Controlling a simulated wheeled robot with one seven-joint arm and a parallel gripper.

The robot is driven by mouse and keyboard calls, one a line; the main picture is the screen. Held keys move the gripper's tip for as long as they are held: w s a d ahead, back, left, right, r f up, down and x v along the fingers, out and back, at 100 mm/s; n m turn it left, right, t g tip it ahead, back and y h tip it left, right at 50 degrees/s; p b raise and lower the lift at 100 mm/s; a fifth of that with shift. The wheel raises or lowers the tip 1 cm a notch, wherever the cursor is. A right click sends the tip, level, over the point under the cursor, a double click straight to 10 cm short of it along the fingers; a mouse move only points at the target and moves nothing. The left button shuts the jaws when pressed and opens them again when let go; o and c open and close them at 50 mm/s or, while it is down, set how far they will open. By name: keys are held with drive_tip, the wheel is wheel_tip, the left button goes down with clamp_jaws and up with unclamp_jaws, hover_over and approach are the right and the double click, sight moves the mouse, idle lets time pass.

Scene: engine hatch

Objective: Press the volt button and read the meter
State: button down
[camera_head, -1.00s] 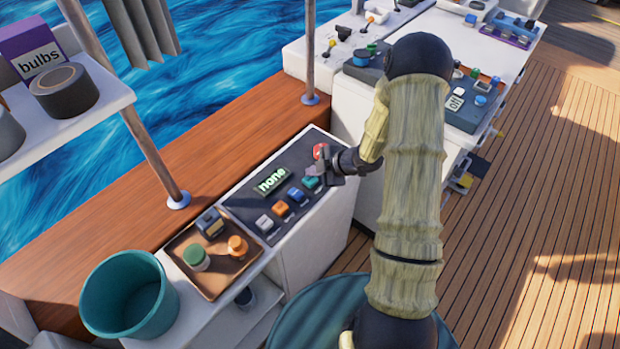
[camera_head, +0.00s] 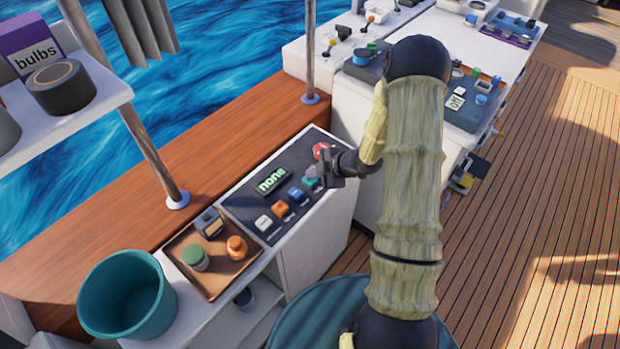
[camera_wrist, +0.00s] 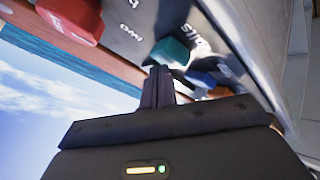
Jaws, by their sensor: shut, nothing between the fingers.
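The dark meter panel (camera_head: 254,208) has a lit green display (camera_head: 271,181) reading "none". A row of buttons lies beside the display: white (camera_head: 263,222), orange (camera_head: 280,208), blue (camera_head: 296,195) and teal (camera_head: 309,184). A red knob or button (camera_head: 322,151) sits at the panel's far end. My gripper (camera_head: 314,175) is shut and empty over the teal button, partly hiding it. In the wrist view its fingertips (camera_wrist: 158,74) are close to the teal button (camera_wrist: 170,52); contact cannot be told. White label print on the panel is blurred and partly hidden, so I cannot surely match "volt" to a button.
A brown tray (camera_head: 214,285) with small parts adjoins the panel, with a teal bucket (camera_head: 128,296) beyond it. A metal post (camera_head: 152,150) rises from the wooden ledge (camera_head: 222,143). Another control panel (camera_head: 470,112) stands at the right. Open deck (camera_head: 540,220) lies right.

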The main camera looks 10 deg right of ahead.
drive_tip(key=shift+f+b, duration=0.55)
drive_tip(key=shift+f, duration=0.15)
idle(0.7)
drive_tip(key=shift+r, duration=0.1)
drive_tip(key=shift+r+p, duration=1.1)
drive_tip(key=shift+r, duration=0.1)
drive_tip(key=shift+r+p, duration=2.2)
drive_tip(key=shift+r, duration=0.3)
